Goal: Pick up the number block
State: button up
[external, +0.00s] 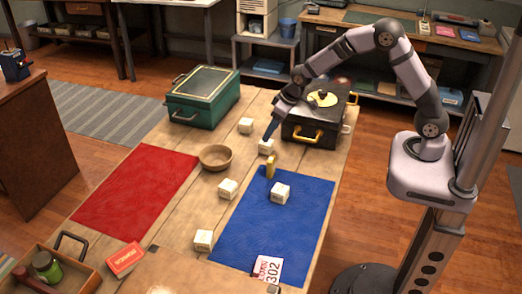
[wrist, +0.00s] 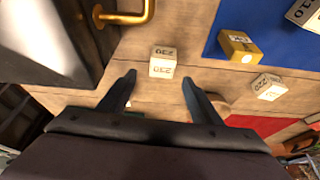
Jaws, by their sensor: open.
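Several white blocks with dark printed marks stand on the table; I cannot tell for sure which one is the number block. One white block (external: 266,147) is just below my gripper (external: 268,135). In the wrist view this white block (wrist: 163,62) lies just beyond the open fingertips (wrist: 159,78), roughly centred between them, and nothing is held. Other white blocks are behind it (external: 246,125), near the bowl (external: 228,188), on the blue mat (external: 280,193) and at the front (external: 203,240). A yellow block (external: 270,167) stands at the blue mat's far edge; its label shows in the wrist view (wrist: 238,45).
A black case (external: 312,131) with brass handles stands close to the right of my gripper. A green box (external: 202,95) is at the far left. A wooden bowl (external: 215,158) lies between the red mat (external: 135,190) and the blue mat (external: 262,240). Bare wood surrounds the nearest block.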

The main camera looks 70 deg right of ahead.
jog(key=shift+a+p+x, duration=0.2)
jog(key=shift+p+x, duration=1.1)
jog(key=shift+x, duration=2.25)
jog(key=shift+s+f, duration=0.1)
jog(key=shift+s, duration=0.15)
jog(key=c, duration=1.2)
jog(key=shift+o, duration=0.2)
notch_tip(320, 180, up, 10)
jog(key=shift+r+b, duration=0.1)
jog(key=shift+b, duration=1.1)
